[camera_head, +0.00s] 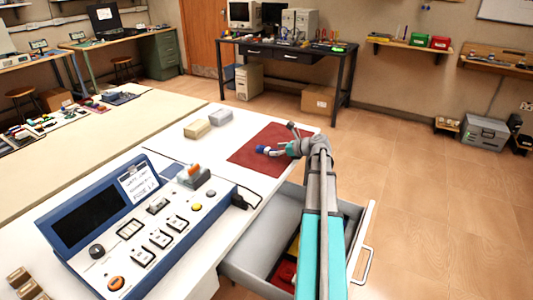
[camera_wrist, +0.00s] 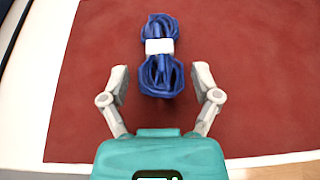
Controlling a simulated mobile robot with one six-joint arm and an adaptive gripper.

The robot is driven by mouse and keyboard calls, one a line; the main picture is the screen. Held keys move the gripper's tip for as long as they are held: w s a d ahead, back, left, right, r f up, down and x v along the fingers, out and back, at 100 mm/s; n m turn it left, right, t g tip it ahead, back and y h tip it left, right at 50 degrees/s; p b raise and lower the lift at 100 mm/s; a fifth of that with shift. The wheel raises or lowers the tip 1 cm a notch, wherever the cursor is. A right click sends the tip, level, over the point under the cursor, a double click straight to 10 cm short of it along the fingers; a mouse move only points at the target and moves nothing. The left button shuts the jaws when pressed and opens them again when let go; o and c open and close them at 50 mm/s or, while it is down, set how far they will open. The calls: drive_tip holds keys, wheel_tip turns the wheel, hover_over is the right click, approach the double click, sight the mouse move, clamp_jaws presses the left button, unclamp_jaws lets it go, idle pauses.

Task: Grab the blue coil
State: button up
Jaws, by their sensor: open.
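The blue coil (camera_wrist: 161,75) is a bundle of blue cable with a white band around its middle. It lies on a dark red mat (camera_wrist: 250,60) and also shows in the head view (camera_head: 262,150), small and partly hidden by my gripper. My gripper (camera_wrist: 161,82) is open in the wrist view. Its fingers stand on the left and right of the coil's near half, with a gap on each side. In the head view my gripper (camera_head: 277,152) is over the mat, close to the coil. I cannot tell its height above the mat.
The mat lies on a white table (camera_head: 140,142). A blue control console (camera_head: 130,225) stands on the table to the left. Two small blocks (camera_head: 208,123) sit behind it. An open drawer (camera_head: 255,262) with red and yellow things is under my arm.

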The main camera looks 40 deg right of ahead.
sight(271, 149)
drive_tip(key=shift+b+x, duration=0.4)
drive_tip(key=shift+x, duration=1.2)
clamp_jaws()
